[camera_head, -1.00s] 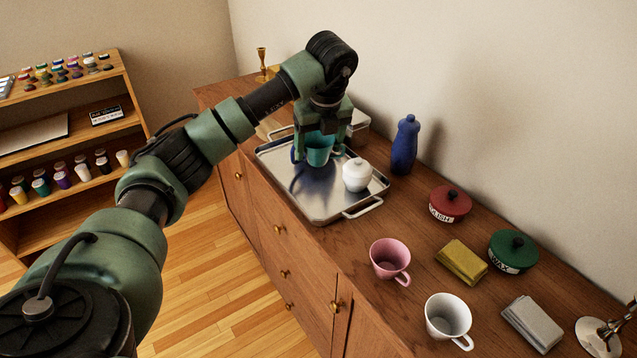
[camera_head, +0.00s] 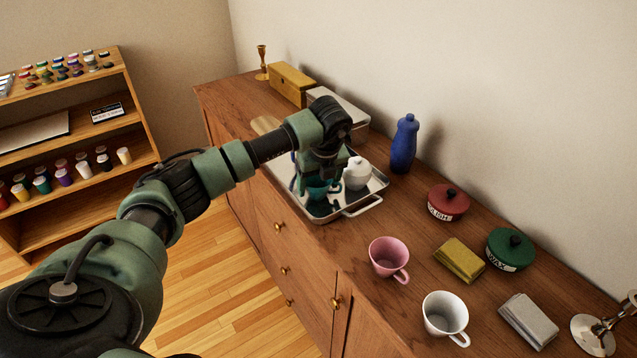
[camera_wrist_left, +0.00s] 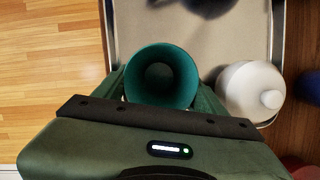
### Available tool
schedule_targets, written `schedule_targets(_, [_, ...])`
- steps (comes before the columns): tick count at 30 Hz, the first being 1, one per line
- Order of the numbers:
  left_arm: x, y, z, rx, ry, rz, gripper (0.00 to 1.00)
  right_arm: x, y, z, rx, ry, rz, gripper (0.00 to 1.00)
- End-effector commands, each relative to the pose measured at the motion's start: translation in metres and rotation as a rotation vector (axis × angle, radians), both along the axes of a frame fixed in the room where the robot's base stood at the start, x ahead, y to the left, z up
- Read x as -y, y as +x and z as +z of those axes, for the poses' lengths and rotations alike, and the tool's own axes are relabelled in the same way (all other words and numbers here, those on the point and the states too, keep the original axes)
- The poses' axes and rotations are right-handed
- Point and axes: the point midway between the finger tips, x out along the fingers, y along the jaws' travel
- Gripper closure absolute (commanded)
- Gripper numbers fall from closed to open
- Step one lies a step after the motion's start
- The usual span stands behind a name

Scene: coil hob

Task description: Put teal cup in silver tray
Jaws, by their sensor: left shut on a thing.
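The teal cup (camera_head: 317,191) is in my left gripper (camera_head: 319,184), over the near part of the silver tray (camera_head: 364,204). The gripper is shut on the cup and partly hides it in the head view. In the left wrist view the cup (camera_wrist_left: 161,77) is seen from above, its round opening between the fingers, with the tray (camera_wrist_left: 225,35) under and beyond it. The cup is low over the tray; I cannot tell whether its base touches. A white lidded pot (camera_head: 356,174) stands in the tray just right of the cup. My right gripper is not in view.
A pink cup (camera_head: 388,258) and a white cup (camera_head: 445,316) stand nearer on the wooden sideboard (camera_head: 345,245). A blue bottle (camera_head: 404,145) stands behind the tray. Red (camera_head: 448,202) and green (camera_head: 511,249) tins and folded cloths lie to the right.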

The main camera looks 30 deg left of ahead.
Motion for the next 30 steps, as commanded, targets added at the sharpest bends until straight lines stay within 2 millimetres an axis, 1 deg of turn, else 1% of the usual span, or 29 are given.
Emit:
schedule_targets(3, [0.0,0.0,-0.002,0.001,-0.001,0.0,0.76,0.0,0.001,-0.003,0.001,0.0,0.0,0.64])
schedule_targets(4, [0.0,0.0,-0.003,0.0,0.0,0.0,0.27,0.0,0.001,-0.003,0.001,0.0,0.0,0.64])
schedule_targets(5, [0.0,0.0,-0.002,0.0,0.0,0.0,0.2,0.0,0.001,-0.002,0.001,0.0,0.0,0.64])
schedule_targets(13, [0.0,0.0,-0.002,0.0,0.0,0.0,0.2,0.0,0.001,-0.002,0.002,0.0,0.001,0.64])
schedule_targets(17, [0.001,0.0,0.003,0.002,-0.001,-0.001,0.2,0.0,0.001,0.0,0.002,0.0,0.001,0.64])
schedule_targets(20, [0.003,-0.001,0.015,0.004,0.0,-0.002,0.2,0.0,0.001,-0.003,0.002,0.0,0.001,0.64])
schedule_targets(30, [0.019,-0.012,0.084,0.004,-0.001,-0.001,0.2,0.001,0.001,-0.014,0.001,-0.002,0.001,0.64])
